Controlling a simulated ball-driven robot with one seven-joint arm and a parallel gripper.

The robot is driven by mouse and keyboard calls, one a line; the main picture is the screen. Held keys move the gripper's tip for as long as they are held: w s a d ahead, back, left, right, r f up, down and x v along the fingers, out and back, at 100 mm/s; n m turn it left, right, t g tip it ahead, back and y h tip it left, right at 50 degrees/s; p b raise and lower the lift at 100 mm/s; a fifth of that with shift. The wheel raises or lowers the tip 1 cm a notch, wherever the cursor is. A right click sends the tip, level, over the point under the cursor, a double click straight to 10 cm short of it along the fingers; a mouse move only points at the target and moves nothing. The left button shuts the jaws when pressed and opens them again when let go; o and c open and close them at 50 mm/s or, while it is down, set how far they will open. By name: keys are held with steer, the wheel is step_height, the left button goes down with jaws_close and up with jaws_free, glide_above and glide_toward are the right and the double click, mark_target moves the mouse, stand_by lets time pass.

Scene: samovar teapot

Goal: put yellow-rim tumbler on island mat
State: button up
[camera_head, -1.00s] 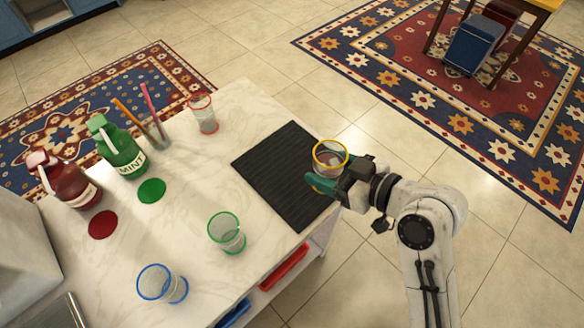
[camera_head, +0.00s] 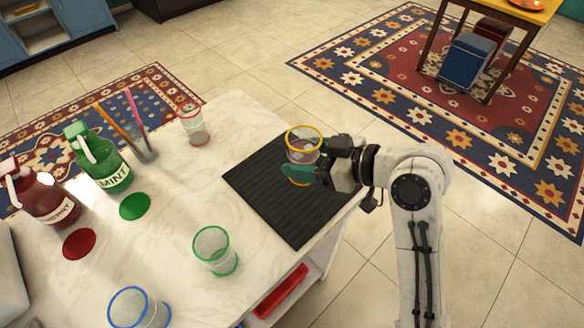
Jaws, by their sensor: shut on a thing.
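The yellow-rim tumbler (camera_head: 303,145) is clear glass and stands about upright in my gripper (camera_head: 308,165). My gripper reaches in from the right and is shut on the tumbler's lower part; its teal finger hides some of the glass. The island mat (camera_head: 268,192) is dark, ribbed and rectangular, on the right end of the white marble island top. The tumbler shows over the far right part of the mat. I cannot tell whether its base touches the mat or is a little above it.
A red-rim tumbler (camera_head: 193,124) stands beyond the mat to the left. A green-rim tumbler (camera_head: 216,250) and a blue-rim tumbler (camera_head: 140,311) stand nearer. Green (camera_head: 96,157) and red (camera_head: 43,196) bottles stand at the left. The mat's left and near parts are bare.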

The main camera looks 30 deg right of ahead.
steer(key=w+f, duration=0.5)
steer(key=f, duration=0.1)
steer(key=shift+w+d, duration=0.1)
steer(key=shift+w, duration=0.15)
steer(key=shift+w+f+p, duration=0.15)
steer(key=shift+f+p, duration=0.2)
steer(key=shift+f, duration=1.35)
steer(key=shift+f, duration=0.15)
steer(key=o, duration=1.2)
steer(key=shift+c, duration=0.2)
